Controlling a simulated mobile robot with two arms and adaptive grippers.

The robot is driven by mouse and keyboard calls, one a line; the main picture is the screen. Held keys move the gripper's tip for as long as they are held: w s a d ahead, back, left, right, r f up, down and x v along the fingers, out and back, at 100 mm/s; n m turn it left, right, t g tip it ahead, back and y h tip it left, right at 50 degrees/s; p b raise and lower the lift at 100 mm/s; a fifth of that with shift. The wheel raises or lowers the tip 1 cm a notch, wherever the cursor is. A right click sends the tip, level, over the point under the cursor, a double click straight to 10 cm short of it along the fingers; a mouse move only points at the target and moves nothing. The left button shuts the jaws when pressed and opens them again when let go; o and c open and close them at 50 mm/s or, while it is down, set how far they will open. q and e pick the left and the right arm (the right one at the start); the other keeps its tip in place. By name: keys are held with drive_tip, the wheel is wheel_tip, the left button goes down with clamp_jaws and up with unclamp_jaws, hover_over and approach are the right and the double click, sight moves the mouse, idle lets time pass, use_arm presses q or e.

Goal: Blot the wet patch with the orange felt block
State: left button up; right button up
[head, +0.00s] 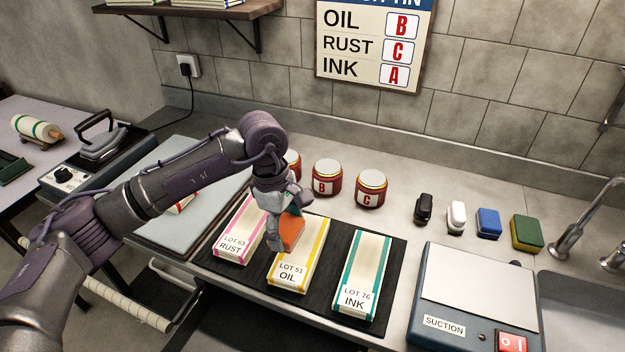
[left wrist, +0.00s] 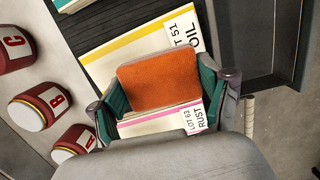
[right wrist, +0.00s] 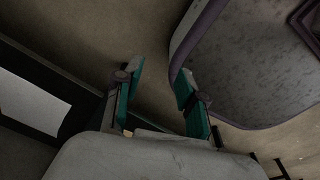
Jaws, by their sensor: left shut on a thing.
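My left gripper (head: 286,226) is shut on the orange felt block (head: 291,234). It holds the block over the black mat (head: 388,262), at the yellow-edged cloth strip labelled LOT 51 OIL (head: 306,262). In the left wrist view the orange block (left wrist: 158,80) sits between the green finger pads. I cannot tell whether it touches the strip. The pink-edged strip LOT 63 RUST (head: 233,240) lies to the left and the teal-edged strip LOT 76 INK (head: 362,275) to the right. I make out no wet patch. My right gripper (right wrist: 160,92) is open and empty in the right wrist view.
Jars B (head: 323,178) and C (head: 371,189) stand behind the mat; another jar (head: 292,164) is partly hidden by my arm. Black, white and blue blocks (head: 488,223) and a green-yellow sponge (head: 527,232) line the right. A suction unit (head: 480,285) stands front right.

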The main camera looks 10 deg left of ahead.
sight(306, 233)
use_arm(q)
drive_tip(key=w+n+p, duration=0.2)
drive_tip(key=n, duration=0.3)
drive_tip(key=w+d+n+t+p, duration=0.1)
drive_tip(key=w+n+p, duration=0.1)
drive_tip(key=n, duration=0.4)
drive_tip(key=w+d+r+n+t+y+p, duration=0.1)
drive_tip(key=w+n+p, duration=0.1)
drive_tip(key=n+p, duration=0.2)
drive_tip(key=shift+d+n, duration=0.2)
drive_tip(key=shift+n, duration=1)
drive_tip(key=shift+f+b, duration=0.4)
drive_tip(key=shift+f, duration=0.15)
wheel_tip(306, 233, down, 4)
drive_tip(key=shift+r+b, duration=0.25)
drive_tip(key=shift+b, duration=0.75)
drive_tip(key=shift+f, duration=0.5)
use_arm(e)
drive_tip(key=a+r, duration=0.3)
drive_tip(key=r, duration=0.3)
drive_tip(key=shift+s+r, duration=0.15)
drive_tip(key=shift+r, duration=0.05)
drive_tip(key=shift+d, duration=0.45)
use_arm(q)
drive_tip(key=shift+f+b, duration=0.6)
drive_tip(key=shift+b, duration=0.15)
use_arm(e)
drive_tip(key=shift+a+f, duration=0.1)
drive_tip(key=shift+f, duration=0.4)
drive_tip(key=shift+a, duration=0.1)
